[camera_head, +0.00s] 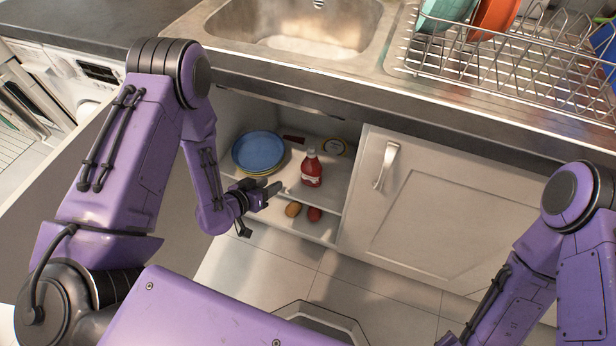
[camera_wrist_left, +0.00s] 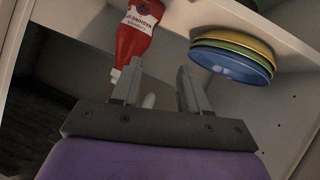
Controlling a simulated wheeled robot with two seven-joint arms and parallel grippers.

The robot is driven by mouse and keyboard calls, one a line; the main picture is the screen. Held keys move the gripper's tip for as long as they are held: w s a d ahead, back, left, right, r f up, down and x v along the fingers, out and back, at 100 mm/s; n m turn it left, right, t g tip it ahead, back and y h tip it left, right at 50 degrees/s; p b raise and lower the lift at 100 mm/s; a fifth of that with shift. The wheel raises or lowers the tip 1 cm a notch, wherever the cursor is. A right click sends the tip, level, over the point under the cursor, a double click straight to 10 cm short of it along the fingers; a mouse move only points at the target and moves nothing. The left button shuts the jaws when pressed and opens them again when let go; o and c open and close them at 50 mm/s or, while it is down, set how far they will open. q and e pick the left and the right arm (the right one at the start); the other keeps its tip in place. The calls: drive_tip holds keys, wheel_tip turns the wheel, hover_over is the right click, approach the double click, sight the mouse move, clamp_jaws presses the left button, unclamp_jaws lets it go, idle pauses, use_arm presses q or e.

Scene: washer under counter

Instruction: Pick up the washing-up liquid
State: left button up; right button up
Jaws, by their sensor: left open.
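The washing-up liquid (camera_head: 312,172) is a red bottle with a pale cap and a white label, standing upright on the shelf of the open cupboard. In the left wrist view the bottle (camera_wrist_left: 138,32) appears upside down at the upper left, its cap close to one fingertip. My left gripper (camera_head: 267,191) is open and empty at the cupboard opening, left of the bottle in the head view. Its two fingers (camera_wrist_left: 160,82) are spread apart in the wrist view, with the bottle not between them. My right arm shows at the right of the head view; its gripper is out of sight.
Stacked plates (camera_head: 258,151), blue on top, sit left of the bottle. A round yellow-rimmed item (camera_head: 333,146) lies behind it. A brown item (camera_head: 293,209) and a red item (camera_head: 314,214) lie below the shelf. A closed door (camera_head: 430,215) is to the right.

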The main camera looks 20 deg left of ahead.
use_arm(q)
drive_tip(key=w+m+t+h+b, duration=0.2)
drive_tip(key=w+m+h+b, duration=0.1)
drive_tip(key=w, duration=0.2)
drive_tip(key=m+g+h+b, duration=0.2)
drive_tip(key=m+h+b, duration=0.1)
drive_tip(key=m+h, duration=0.4)
approach(309, 150)
drive_tip(key=x, duration=1.1)
drive_tip(key=shift+r+b, duration=0.1)
drive_tip(key=shift+b, duration=0.25)
drive_tip(key=shift+s+a, duration=0.1)
clamp_jaws()
use_arm(e)
wheel_tip(309, 150, down, 9)
drive_tip(key=shift+f, duration=0.2)
drive_tip(key=shift+w+a, duration=0.1)
